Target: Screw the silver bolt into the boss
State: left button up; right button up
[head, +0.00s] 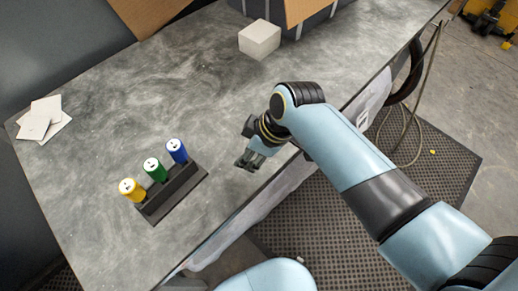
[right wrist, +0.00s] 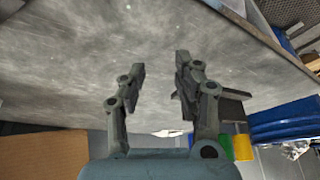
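My right gripper (head: 246,160) is over the front part of the grey table, to the right of a dark rack. In the right wrist view its two fingers (right wrist: 160,72) stand apart with nothing between them. The rack (head: 174,194) holds a yellow (head: 131,189), a green (head: 155,169) and a blue (head: 177,151) upright cylinder in a row. In the right wrist view the yellow one (right wrist: 242,148) and the green one (right wrist: 225,147) show behind a finger. I cannot make out a silver bolt or a boss in either view. My left gripper is out of view.
A white block (head: 260,39) sits at the back of the grey table (head: 110,130), near a dark case and cardboard. White cards (head: 42,118) lie at the far left. The table's middle is clear. A cable (head: 425,95) hangs beyond the right edge.

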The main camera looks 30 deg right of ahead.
jog(key=shift+s+d+n+g, duration=0.2)
jog(key=shift+s+d+n, duration=0.35)
jog(key=shift+s, duration=0.25)
jog(key=shift+s+d+n+g, duration=0.2)
jog(key=shift+s+d+n, duration=0.1)
jog(key=shift+s+n, duration=0.45)
jog(key=shift+s+d+n+g, duration=1.8)
jog(key=shift+s+d+n, duration=2.35)
jog(key=shift+d, duration=1.9)
jog(key=w+d+n+g+h+b, duration=0.1)
jog(key=w+d+n+b, duration=0.3)
jog(key=d+n+b, duration=0.5)
jog(key=shift+d+n+g+h, duration=0.4)
jog(key=shift+d+g, duration=0.4)
jog(key=shift+d, duration=1.65)
